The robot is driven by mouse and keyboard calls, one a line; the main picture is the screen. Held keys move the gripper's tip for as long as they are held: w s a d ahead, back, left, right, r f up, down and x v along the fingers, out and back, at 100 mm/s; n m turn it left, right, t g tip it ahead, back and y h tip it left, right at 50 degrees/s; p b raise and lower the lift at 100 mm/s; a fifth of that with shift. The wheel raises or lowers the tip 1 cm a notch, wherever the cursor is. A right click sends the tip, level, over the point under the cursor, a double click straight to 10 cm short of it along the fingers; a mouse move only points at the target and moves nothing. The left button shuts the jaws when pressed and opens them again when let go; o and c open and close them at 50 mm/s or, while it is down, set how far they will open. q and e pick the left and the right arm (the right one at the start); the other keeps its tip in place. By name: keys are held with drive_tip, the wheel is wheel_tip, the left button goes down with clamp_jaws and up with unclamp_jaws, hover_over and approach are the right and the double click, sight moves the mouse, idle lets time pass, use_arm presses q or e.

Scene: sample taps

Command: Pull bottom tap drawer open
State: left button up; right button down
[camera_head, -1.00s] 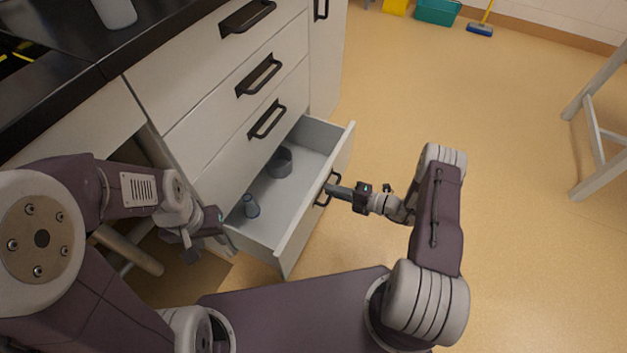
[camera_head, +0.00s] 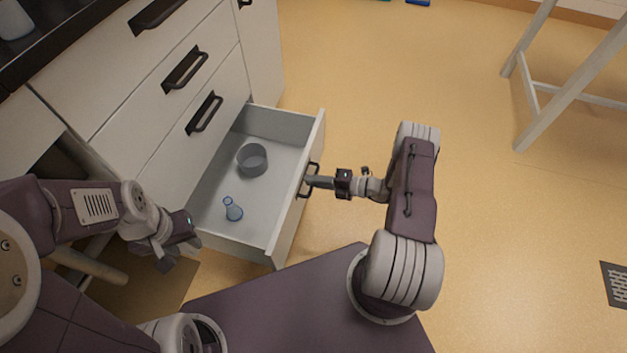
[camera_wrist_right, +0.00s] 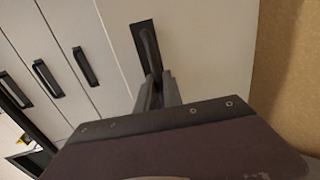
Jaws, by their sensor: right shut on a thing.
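The bottom drawer (camera_head: 284,226) stands well open from the cabinet, with its inside in view. My right gripper (camera_head: 308,181) is shut on the black drawer handle (camera_head: 313,170) on the drawer front. In the right wrist view the fingers (camera_wrist_right: 157,90) close around the lower part of the handle (camera_wrist_right: 147,45). My left gripper (camera_head: 172,252) hangs beside the near side of the drawer, apart from it; its finger opening is unclear.
Shut drawers with black handles (camera_head: 185,68) (camera_head: 204,112) are above the open one. A dark worktop (camera_head: 50,42) is at upper left. A pale stool frame (camera_head: 560,95) stands at right. The floor (camera_head: 480,220) between is clear.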

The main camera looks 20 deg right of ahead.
drive_tip(key=c, duration=1.8)
unclamp_jaws()
drive_tip(key=shift+o, duration=0.2)
drive_tip(key=p+v, duration=0.3)
drive_tip(key=v, duration=0.6)
